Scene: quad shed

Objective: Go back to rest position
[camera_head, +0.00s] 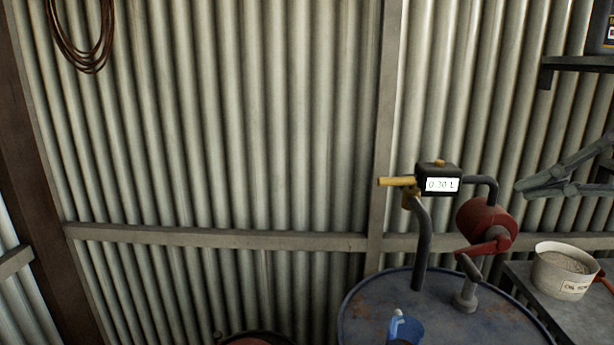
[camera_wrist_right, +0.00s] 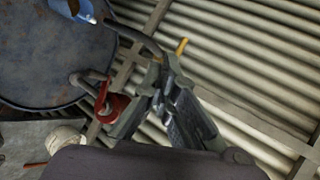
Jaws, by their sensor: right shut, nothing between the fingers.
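My right gripper (camera_head: 522,187) reaches in from the right edge in the head view, grey-green, with its fingers closed and empty. It hangs in the air in front of the corrugated wall, to the right of the red pump (camera_head: 487,219) and above the workbench. In the right wrist view its fingers (camera_wrist_right: 160,78) show in front of the wall, with the red pump (camera_wrist_right: 113,107) to their left. It appears to touch nothing. My left gripper is in neither view.
A blue drum (camera_head: 375,305) carries the pump, a meter (camera_head: 438,180) reading 0.30 L and a blue jug (camera_head: 406,330). A pale tub (camera_head: 562,272) stands on the bench (camera_head: 530,285) at right. A shelf (camera_head: 580,64) juts out above.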

